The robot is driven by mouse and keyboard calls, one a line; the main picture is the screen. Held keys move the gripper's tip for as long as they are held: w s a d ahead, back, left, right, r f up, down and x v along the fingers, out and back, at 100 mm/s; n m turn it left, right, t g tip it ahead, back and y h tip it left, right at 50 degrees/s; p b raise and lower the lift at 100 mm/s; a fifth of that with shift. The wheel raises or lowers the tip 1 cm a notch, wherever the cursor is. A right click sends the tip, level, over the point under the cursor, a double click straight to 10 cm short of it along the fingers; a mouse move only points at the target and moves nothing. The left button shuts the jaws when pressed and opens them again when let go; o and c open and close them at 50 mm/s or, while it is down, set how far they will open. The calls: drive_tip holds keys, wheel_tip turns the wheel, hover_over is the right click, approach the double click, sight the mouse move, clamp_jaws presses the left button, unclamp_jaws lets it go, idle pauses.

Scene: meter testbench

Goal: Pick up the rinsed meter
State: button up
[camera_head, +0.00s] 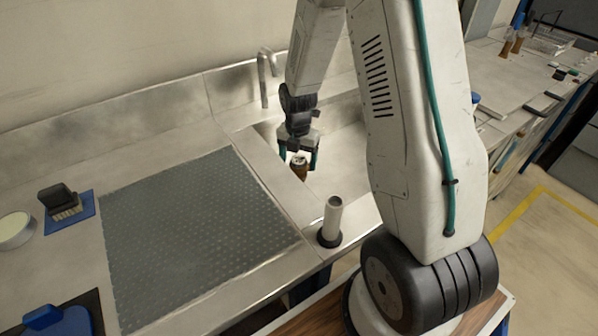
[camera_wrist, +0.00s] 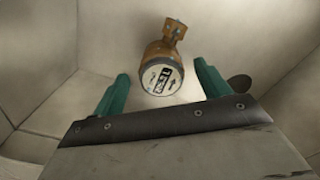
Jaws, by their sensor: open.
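The meter (camera_wrist: 160,70) is a brass-brown body with a round white dial marked in black. In the wrist view it lies in the pale basin, ahead of my gripper (camera_wrist: 160,92) and roughly centred between its two green fingers. The fingers are apart, with nothing held between them. In the head view my gripper (camera_head: 298,161) reaches down into the sink (camera_head: 345,150), and the meter (camera_head: 299,169) shows between the fingers. I cannot tell whether either finger touches it.
A faucet (camera_head: 265,75) stands behind the sink. An upright pale cylinder (camera_head: 331,220) on a dark base stands at the sink's front edge. A grey textured mat (camera_head: 190,235) covers the left counter, beside a brush (camera_head: 63,205) on a blue pad. Sink walls surround the gripper.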

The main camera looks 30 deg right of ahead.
sight(298, 170)
wheel_tip(298, 170, down, 5)
drive_tip(key=shift+s+r, duration=0.1)
drive_tip(key=c, duration=1.5)
